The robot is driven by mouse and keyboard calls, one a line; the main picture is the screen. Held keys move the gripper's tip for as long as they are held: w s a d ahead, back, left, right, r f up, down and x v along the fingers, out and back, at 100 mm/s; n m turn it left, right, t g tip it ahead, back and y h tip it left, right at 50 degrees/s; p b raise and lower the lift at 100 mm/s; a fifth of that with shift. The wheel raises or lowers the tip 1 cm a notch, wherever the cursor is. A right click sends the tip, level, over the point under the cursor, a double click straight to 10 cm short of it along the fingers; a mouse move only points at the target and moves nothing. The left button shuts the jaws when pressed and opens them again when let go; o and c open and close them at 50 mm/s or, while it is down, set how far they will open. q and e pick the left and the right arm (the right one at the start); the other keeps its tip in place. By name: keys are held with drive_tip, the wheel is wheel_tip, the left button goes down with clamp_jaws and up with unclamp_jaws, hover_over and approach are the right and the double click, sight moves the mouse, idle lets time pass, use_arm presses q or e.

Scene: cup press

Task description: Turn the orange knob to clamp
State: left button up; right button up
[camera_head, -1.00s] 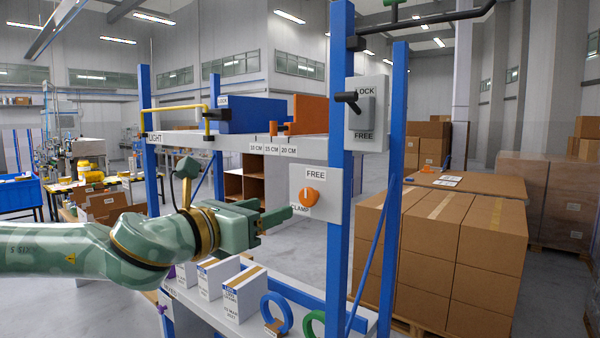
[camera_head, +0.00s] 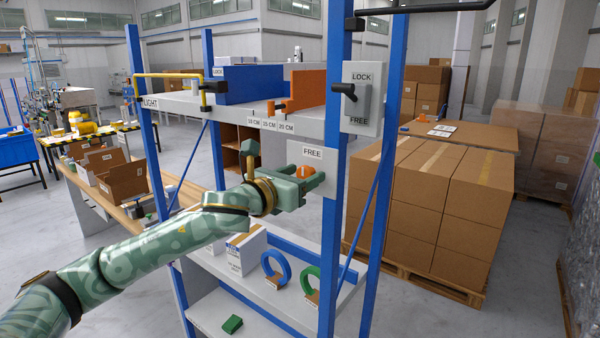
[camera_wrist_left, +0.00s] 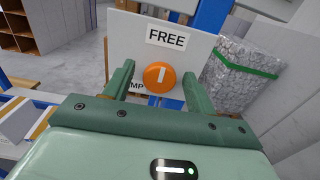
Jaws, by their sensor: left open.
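The orange knob (camera_head: 305,172) sits on a light grey panel (camera_head: 325,157) fixed to the blue shelf frame. The panel reads FREE above the knob; in the left wrist view the CLAMP label at its lower left is mostly hidden by a finger. In the left wrist view the knob (camera_wrist_left: 159,76) shows a white mark standing nearly upright, toward FREE. My left gripper (camera_head: 312,181) is open, its fingers on either side of the knob in the picture. In the left wrist view the fingers (camera_wrist_left: 160,84) show gaps to the knob; contact cannot be told. My right gripper is not in view.
A LOCK/FREE box (camera_head: 363,98) with a black lever is on the post above right. A shelf with a blue bin (camera_head: 250,85) lies above the arm. Blue (camera_head: 276,268) and green (camera_head: 310,282) rings stand on the lower shelf. Stacked cartons (camera_head: 425,200) are at right.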

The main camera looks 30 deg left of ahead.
use_arm(q)
drive_tip(key=c, duration=1)
drive_tip(key=shift+o, duration=0.2)
drive_tip(key=n+p, duration=0.3)
drive_tip(key=shift+r, duration=0.15)
drive_tip(key=n+p, duration=0.3)
drive_tip(key=n, duration=0.1)
drive_tip(key=shift+a+n, duration=0.1)
drive_tip(key=shift+n, duration=0.2)
drive_tip(key=n+p, duration=0.4)
drive_tip(key=n, duration=0.1)
drive_tip(key=shift+a+n, duration=0.1)
drive_tip(key=shift+n, duration=0.2)
drive_tip(key=n+p, duration=0.2)
drive_tip(key=n, duration=0.1)
drive_tip(key=n+p, duration=0.1)
drive_tip(key=shift+f+n, duration=0.3)
